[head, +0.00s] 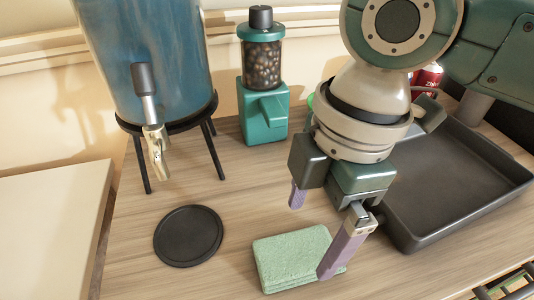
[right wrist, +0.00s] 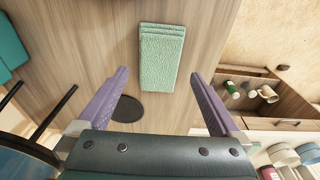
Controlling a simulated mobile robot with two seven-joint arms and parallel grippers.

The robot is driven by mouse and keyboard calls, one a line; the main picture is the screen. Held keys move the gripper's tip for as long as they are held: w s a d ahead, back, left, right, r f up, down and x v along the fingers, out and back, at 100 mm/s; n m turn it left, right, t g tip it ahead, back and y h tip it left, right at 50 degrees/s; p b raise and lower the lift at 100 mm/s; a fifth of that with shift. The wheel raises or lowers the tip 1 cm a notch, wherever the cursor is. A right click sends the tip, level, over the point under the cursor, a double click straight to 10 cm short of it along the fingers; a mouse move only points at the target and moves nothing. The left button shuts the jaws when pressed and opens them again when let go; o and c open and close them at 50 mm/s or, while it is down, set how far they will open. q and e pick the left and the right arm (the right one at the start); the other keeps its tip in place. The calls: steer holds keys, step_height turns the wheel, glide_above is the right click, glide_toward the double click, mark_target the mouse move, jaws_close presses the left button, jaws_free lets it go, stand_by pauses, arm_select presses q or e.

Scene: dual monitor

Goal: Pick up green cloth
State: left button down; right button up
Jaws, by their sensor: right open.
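The green cloth (head: 288,258) is a folded, pale green stack lying flat on the wooden counter near its front. It also shows in the right wrist view (right wrist: 161,58), beyond the fingertips and lined up with the gap between them. My right gripper (head: 322,222) is open and empty, pointing down, with its purple fingers spread apart. In the head view, one finger overlaps the cloth's right end. I cannot tell whether that finger touches the cloth. My left gripper is not in view.
A black round coaster (head: 188,236) lies left of the cloth. A dark tray (head: 462,232) stands close on the right. Behind are a green grinder (head: 263,128) and a blue dispenser (head: 150,60) on black legs. A pale block (head: 50,225) is at far left.

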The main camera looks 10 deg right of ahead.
mark_target(301, 250)
steer(key=f, duration=0.1)
steer(key=f+b, duration=0.1)
steer(key=f, duration=0.3)
steer(key=shift+a+f, duration=0.1)
steer(key=shift+a, duration=0.3)
steer(key=shift+c, duration=0.4)
steer(key=c, duration=1.2)
steer(key=shift+r, duration=0.7)
step_height(301, 250, up, 19)
steer(key=p, duration=0.4)
steer(key=shift+f+p, duration=0.15)
steer(key=shift+p, duration=0.15)
